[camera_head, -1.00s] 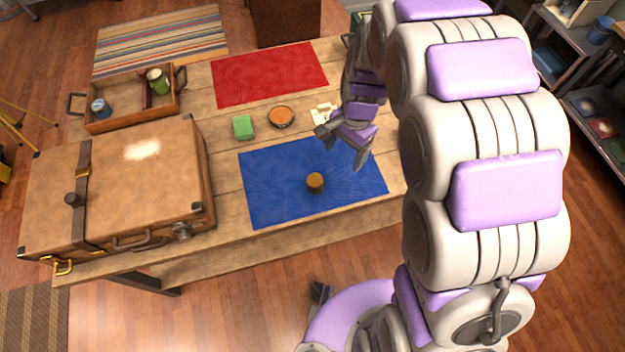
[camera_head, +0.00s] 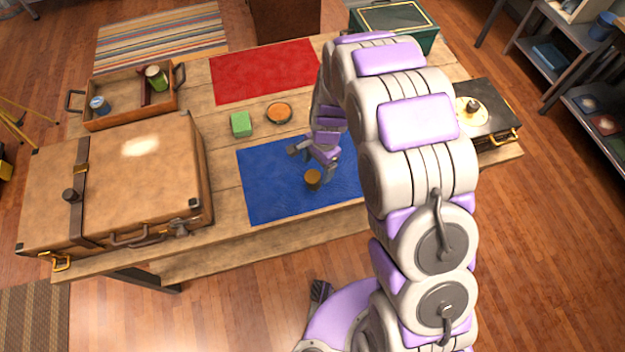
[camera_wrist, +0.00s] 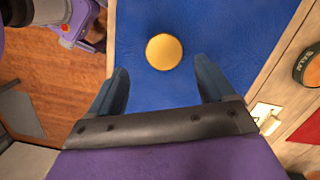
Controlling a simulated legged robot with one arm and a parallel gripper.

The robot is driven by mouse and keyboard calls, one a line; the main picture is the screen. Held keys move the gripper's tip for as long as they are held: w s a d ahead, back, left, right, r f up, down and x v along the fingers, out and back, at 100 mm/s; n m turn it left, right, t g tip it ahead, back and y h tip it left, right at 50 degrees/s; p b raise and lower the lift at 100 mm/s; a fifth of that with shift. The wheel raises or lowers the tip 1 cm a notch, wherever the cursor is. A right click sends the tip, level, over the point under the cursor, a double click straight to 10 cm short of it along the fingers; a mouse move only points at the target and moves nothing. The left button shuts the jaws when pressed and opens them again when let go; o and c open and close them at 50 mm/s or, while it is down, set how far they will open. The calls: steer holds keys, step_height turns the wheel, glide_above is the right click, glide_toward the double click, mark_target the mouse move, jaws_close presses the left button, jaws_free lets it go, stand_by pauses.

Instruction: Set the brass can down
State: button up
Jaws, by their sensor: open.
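The brass can (camera_head: 312,179) stands upright on the blue mat (camera_head: 270,193), near the mat's front edge. In the wrist view its round golden top (camera_wrist: 164,51) shows against the blue, beyond the fingertips. My gripper (camera_head: 308,160) is just behind the can in the head view, above the mat. Its two fingers (camera_wrist: 162,75) are spread wide with nothing between them. The fingers look apart from the can; the exact height gap is hard to tell.
A green sponge (camera_head: 241,124) and a round tin with an orange top (camera_head: 278,113) lie behind the mat. A red mat (camera_head: 264,70) is farther back. A large suitcase (camera_head: 115,185) and a wooden tray (camera_head: 130,119) fill the left. A dark case (camera_head: 487,124) stands right.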

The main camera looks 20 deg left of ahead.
mark_target(314, 174)
steer(key=f, duration=0.2)
steer(key=shift+s+f, duration=0.25)
steer(key=shift+f, duration=0.15)
steer(key=shift+a+f, duration=0.2)
steer(key=shift+f, duration=0.25)
steer(key=f, duration=0.1)
steer(key=f+b, duration=0.1)
steer(key=f, duration=0.2)
steer(key=shift+a+f+b, duration=0.3)
steer(key=shift+a+f, duration=0.05)
steer(key=shift+a, duration=0.05)
steer(key=shift+d+r, duration=0.1)
steer(key=shift+c, duration=0.7)
steer(key=c, duration=1.2)
steer(key=shift+o, duration=0.2)
steer(key=shift+r, duration=0.1)
